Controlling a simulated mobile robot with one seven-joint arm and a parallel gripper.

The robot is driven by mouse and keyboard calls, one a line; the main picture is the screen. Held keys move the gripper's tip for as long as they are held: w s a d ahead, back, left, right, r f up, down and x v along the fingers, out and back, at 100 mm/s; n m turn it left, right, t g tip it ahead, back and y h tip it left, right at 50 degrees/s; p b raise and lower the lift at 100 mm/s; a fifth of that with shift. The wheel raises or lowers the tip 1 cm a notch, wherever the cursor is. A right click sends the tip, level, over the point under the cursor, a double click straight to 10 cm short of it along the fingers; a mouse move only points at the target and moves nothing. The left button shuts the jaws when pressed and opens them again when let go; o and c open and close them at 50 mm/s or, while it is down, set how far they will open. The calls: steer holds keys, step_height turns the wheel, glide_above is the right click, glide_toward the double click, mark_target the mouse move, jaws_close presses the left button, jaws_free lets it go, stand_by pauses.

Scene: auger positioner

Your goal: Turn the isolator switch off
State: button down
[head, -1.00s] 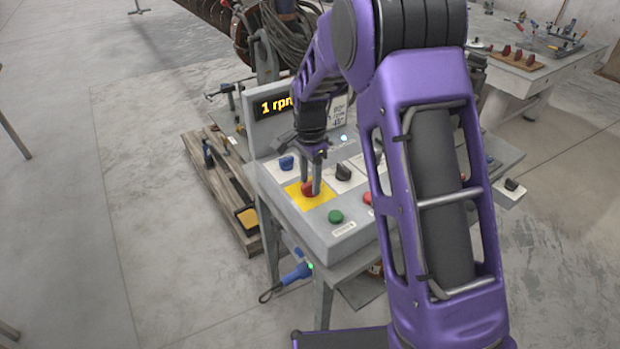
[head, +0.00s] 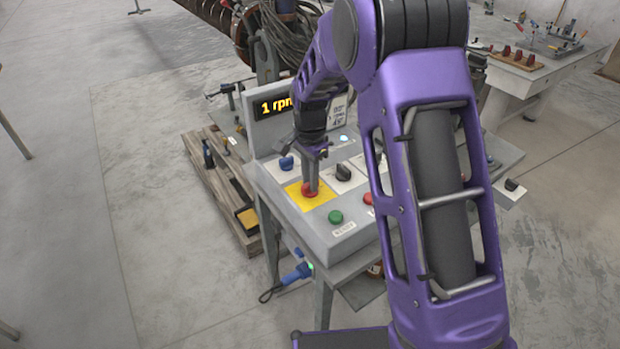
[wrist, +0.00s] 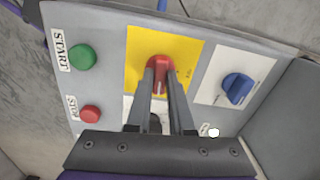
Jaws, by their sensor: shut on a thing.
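The isolator switch is a red rotary knob (wrist: 158,68) on a yellow plate (wrist: 132,62) of the grey control panel. In the head view the red knob (head: 309,190) is partly hidden by my fingers. My gripper (wrist: 160,82) is over the yellow plate with its two fingers closed on the sides of the red knob. In the head view my gripper (head: 311,184) points down onto the knob from above. The knob's handle lies roughly in line between the fingers; its exact angle is hard to read.
A blue knob (wrist: 237,88), a green START button (wrist: 82,57) and a red STOP button (wrist: 90,113) sit close by. A black knob (head: 343,172) is right of the yellow plate. A display (head: 273,106) reading "1 rpm" rises behind.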

steer(key=n, duration=0.8)
steer(key=shift+n, duration=0.4)
steer(key=n, duration=0.4)
steer(key=shift+p, duration=0.4)
steer(key=shift+n, duration=2.1)
steer(key=c, duration=0.8)
jaws_free()
step_height(320, 180, up, 18)
steer(key=shift+f, duration=0.25)
